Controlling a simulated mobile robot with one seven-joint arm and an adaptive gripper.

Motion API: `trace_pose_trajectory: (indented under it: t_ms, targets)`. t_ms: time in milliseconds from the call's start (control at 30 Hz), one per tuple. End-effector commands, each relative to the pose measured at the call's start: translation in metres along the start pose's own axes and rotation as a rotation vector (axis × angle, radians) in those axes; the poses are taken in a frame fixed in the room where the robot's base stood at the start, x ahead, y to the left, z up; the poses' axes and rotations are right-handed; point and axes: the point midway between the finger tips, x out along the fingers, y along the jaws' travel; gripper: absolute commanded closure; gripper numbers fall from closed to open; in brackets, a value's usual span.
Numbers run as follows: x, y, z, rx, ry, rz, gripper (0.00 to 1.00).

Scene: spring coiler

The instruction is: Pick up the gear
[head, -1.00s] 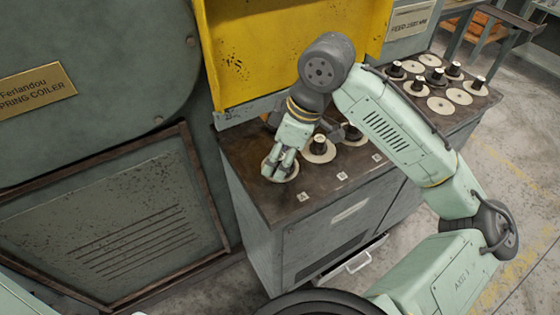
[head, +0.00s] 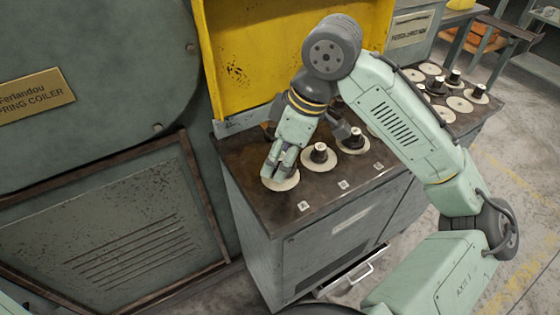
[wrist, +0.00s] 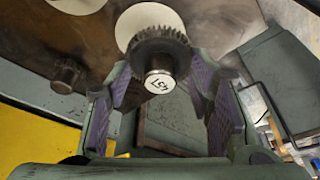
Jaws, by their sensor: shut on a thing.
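The gear (wrist: 161,52), dark and toothed with a bright metal hub marked with a number, shows between the fingers in the wrist view. A pale round disc (wrist: 143,20) lies behind it; this disc shows in the head view (head: 280,184) at the left front corner of the bench top. My gripper (head: 279,171) points down over that disc and is shut on the gear. In the head view the fingers hide the gear, and I cannot tell whether it is clear of the disc.
Two more dark gears (head: 319,154) (head: 354,141) stand on pale discs to the right of my gripper. The bench top (head: 335,190) is clear along its front, apart from small labels. A yellow machine guard (head: 240,70) rises behind. A drawer (head: 345,280) stands slightly open below.

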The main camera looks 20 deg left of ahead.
Motion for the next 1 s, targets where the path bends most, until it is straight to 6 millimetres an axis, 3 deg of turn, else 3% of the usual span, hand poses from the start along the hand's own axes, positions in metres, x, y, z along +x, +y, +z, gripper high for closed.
trace_pose_trajectory:
  t_ms: [300,500,700,1000]
  targets:
    - [-0.013,-0.077,0.026,-0.001,0.0,0.005,0.92]
    - [-0.021,-0.117,0.039,0.0,-0.002,0.004,0.92]
    - [-0.029,-0.136,0.043,0.001,0.0,0.001,0.92]
    - [-0.058,-0.139,0.035,0.001,-0.001,0.0,0.92]
